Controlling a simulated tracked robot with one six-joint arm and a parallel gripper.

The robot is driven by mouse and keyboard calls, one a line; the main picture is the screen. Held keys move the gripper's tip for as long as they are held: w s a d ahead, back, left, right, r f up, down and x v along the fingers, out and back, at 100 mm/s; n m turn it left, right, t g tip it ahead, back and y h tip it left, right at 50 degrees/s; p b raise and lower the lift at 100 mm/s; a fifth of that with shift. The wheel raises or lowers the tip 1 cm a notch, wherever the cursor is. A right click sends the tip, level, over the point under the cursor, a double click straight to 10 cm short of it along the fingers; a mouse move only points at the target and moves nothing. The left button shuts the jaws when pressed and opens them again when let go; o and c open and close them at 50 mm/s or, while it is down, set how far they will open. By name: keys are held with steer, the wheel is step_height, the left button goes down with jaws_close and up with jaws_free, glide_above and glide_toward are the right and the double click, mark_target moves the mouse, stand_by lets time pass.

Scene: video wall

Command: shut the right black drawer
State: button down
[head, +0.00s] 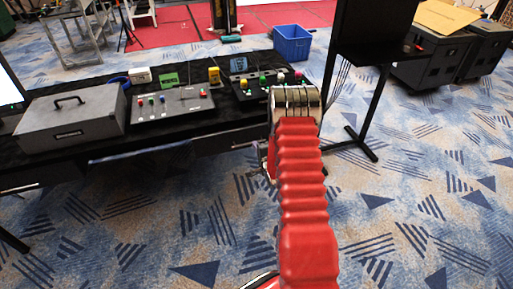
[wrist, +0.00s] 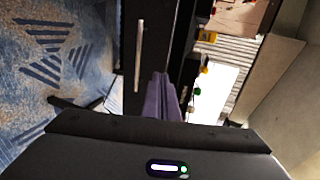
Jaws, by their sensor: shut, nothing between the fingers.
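The right black drawer (head: 222,141) is under the black-covered table, left of my red arm in the head view. Its right part is hidden behind my arm. In the wrist view a dark drawer front (wrist: 157,40) with a long silver handle (wrist: 139,55) shows, turned on its side. I cannot tell how far the drawer stands out. My gripper (wrist: 160,78) is shut and empty, its fingers close to the drawer front; I cannot tell whether they touch it. In the head view my gripper is mostly hidden by my arm.
On the table stand a grey case (head: 72,118), a control panel with buttons (head: 172,103) and small boxes. A left drawer handle (head: 20,189) shows at the far left. A black stand (head: 360,140) is on the right. The patterned carpet in front is clear.

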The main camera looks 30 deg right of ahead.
steer(key=shift+s+r, duration=0.1)
steer(key=shift+s, duration=0.1)
steer(key=s+a+r+n+g, duration=0.1)
steer(key=s+a+r+n, duration=0.15)
steer(key=a+r, duration=0.4)
steer(key=s+a+r+n+g+y, duration=0.1)
steer(key=a+r+n, duration=0.3)
steer(key=r, duration=0.6)
steer(key=s+a+r+n+g, duration=0.1)
steer(key=a+r+n+g, duration=0.15)
steer(key=a+r, duration=0.45)
steer(key=s+a+r+n+g+y, duration=0.1)
steer(key=s+a+r+n, duration=0.3)
steer(key=s, duration=0.3)
steer(key=s+a+r+n, duration=0.2)
steer(key=s+a+r, duration=0.2)
steer(key=s+r, duration=0.25)
steer(key=s+a+n+g+y, duration=0.1)
steer(key=s+a+n, duration=0.2)
steer(key=s, duration=0.6)
steer(key=s+a+n+g+y, duration=0.1)
steer(key=s+a+n, duration=0.2)
steer(key=s, duration=0.7)
steer(key=shift+a+r+g, duration=0.25)
steer(key=shift+a+g, duration=0.1)
steer(key=shift+a, duration=0.35)
